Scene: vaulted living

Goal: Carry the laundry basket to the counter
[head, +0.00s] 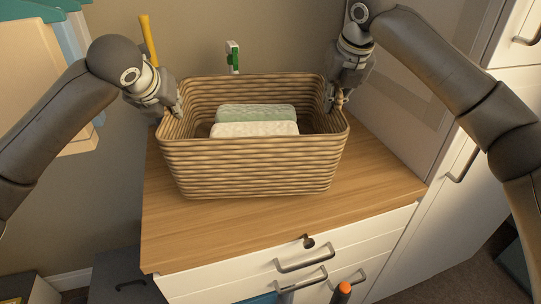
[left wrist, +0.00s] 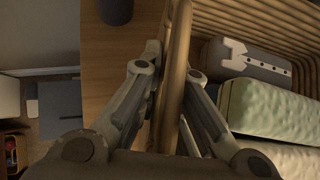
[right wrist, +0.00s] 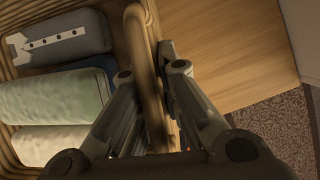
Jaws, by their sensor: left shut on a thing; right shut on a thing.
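The woven laundry basket (head: 250,168) is upright at the wooden counter top (head: 215,235); I cannot tell whether its base touches the wood. Folded cloths lie inside, a pale green one (head: 256,113) and a cream one (head: 254,129). My left gripper (head: 177,108) is shut on the basket's left rim, which runs between its fingers in the left wrist view (left wrist: 176,75). My right gripper (head: 335,103) is shut on the right rim, also seen in the right wrist view (right wrist: 150,75). A grey folded item (right wrist: 68,38) in the basket shows in both wrist views.
A tall white cabinet (head: 450,110) stands close on the right. A wall is behind. A yellow handle (head: 148,40) and a small green and white item (head: 232,57) are behind the basket. Bare wood shows in front, above drawers with handles (head: 305,259). A dark cup-like thing (left wrist: 115,10) stands left of the basket.

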